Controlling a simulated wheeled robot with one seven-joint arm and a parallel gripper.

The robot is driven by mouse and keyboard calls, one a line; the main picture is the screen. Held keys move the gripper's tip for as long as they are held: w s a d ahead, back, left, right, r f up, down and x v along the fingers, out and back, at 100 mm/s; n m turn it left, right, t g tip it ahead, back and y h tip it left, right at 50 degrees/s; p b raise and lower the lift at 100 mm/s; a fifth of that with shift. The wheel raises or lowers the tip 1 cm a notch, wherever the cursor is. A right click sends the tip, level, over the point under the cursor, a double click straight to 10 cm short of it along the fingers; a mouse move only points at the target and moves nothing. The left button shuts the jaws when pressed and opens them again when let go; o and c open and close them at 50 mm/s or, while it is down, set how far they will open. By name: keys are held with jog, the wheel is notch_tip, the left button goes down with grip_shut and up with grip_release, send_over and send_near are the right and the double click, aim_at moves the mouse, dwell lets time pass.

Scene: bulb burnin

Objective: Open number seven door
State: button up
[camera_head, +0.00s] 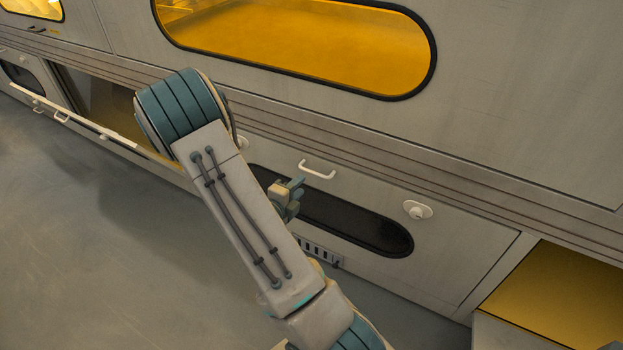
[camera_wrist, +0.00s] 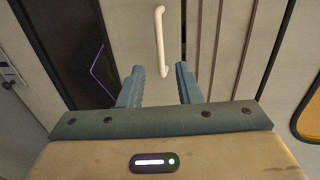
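A pale lower door with a long dark window (camera_head: 345,222) is in front of my arm, and it looks shut. Its white bar handle (camera_head: 317,170) is near the door's top edge. The handle also shows in the wrist view (camera_wrist: 160,40), ahead of my fingers and roughly in line with the gap between them. My gripper (camera_head: 292,187) is near the door, just left of and below the handle. In the wrist view my gripper (camera_wrist: 159,70) is open, with nothing held. I cannot read a number on the door. My arm hides its left part.
A round white latch (camera_head: 417,211) is on the door's right side. An open compartment (camera_head: 560,290) with a yellow inside is at lower right. At left, a lowered door (camera_head: 85,117) sticks out from another open compartment. An amber window (camera_head: 300,45) is above. Grey floor is clear at left.

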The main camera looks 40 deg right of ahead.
jog(key=b+x, duration=0.2)
jog(key=x, duration=0.6)
grip_shut()
